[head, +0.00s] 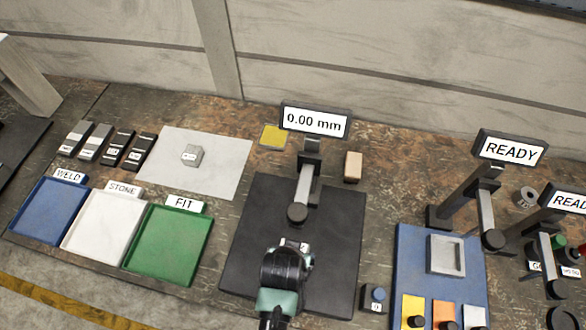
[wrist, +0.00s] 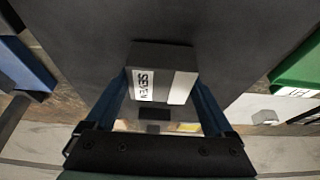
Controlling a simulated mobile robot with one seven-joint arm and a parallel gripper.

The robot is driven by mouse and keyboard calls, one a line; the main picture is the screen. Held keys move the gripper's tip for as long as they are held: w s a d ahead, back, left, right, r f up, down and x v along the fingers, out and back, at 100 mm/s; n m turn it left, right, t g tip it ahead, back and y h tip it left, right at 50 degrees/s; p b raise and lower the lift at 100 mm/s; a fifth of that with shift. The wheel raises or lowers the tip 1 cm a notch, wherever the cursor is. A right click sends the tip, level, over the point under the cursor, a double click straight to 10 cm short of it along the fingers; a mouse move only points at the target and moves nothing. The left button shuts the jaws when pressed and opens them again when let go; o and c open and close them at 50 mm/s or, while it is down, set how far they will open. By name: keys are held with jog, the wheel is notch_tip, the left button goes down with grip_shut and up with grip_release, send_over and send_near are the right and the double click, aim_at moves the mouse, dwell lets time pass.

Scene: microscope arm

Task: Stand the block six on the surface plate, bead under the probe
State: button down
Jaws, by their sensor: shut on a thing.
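My gripper (head: 284,260) is over the front half of the black surface plate (head: 258,210), in front of the probe (head: 297,212). In the wrist view my gripper (wrist: 160,105) has its two blue fingers shut on a dark grey block (wrist: 164,58). The probe hangs from an arm under a display reading 0.00 mm (head: 315,122).
Blue (head: 48,210), white (head: 100,222) and green (head: 168,245) trays stand at left. A small grey block (head: 192,155) sits on a pale sheet (head: 225,172). Several dark and grey blocks lie beyond the trays. Other stands and a blue board (head: 412,262) are at right.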

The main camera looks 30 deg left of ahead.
jog(key=shift+w+f, duration=0.1)
jog(key=shift+w, duration=0.05)
jog(key=shift+f, duration=0.1)
jog(key=shift+c, duration=0.7)
grip_release()
jog(key=shift+f, duration=0.2)
jog(key=shift+o, duration=0.7)
jog(key=shift+s, duration=0.2)
jog(key=shift+r, duration=0.15)
